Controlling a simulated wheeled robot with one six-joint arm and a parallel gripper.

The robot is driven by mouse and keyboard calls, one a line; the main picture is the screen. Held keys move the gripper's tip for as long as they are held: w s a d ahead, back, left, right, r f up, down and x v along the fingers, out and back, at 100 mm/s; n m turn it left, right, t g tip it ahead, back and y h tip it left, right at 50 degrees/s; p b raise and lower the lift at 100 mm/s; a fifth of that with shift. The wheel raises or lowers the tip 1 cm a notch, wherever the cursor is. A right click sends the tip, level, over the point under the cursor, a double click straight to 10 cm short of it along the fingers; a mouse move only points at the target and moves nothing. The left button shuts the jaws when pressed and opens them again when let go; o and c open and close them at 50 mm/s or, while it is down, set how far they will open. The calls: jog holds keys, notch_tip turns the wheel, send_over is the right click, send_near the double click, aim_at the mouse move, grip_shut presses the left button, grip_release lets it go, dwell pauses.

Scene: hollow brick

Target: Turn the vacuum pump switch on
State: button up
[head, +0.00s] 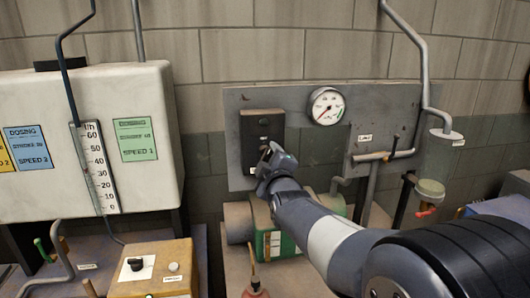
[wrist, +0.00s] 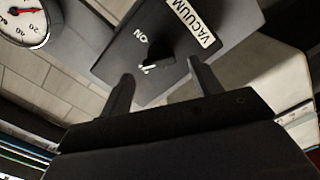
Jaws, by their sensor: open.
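The vacuum switch is a black box (head: 262,127) on the grey wall panel, left of the round gauge. In the wrist view, the switch box (wrist: 112,60) carries a white VACUUM label (wrist: 192,22), an ON mark (wrist: 140,36) and a black rotary knob (wrist: 158,50) with a white mark. The white mark is on the knob's side away from ON. My gripper (wrist: 160,68) is open, its fingers to either side of the knob and apart from it. In the head view my gripper (head: 268,150) is in front of the box's lower part and hides the knob.
The pressure gauge (head: 328,106) is beside the box. Pipes and a lever (head: 384,156) are at right. A white dosing tank (head: 150,160) stands at left. Below are a green and beige pump (head: 270,240) and a wooden box with a black knob (head: 150,268).

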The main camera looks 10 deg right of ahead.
aim_at(265, 155)
jog(key=shift+w+p, duration=0.35)
jog(key=shift+w, duration=1.25)
jog(key=c, duration=1)
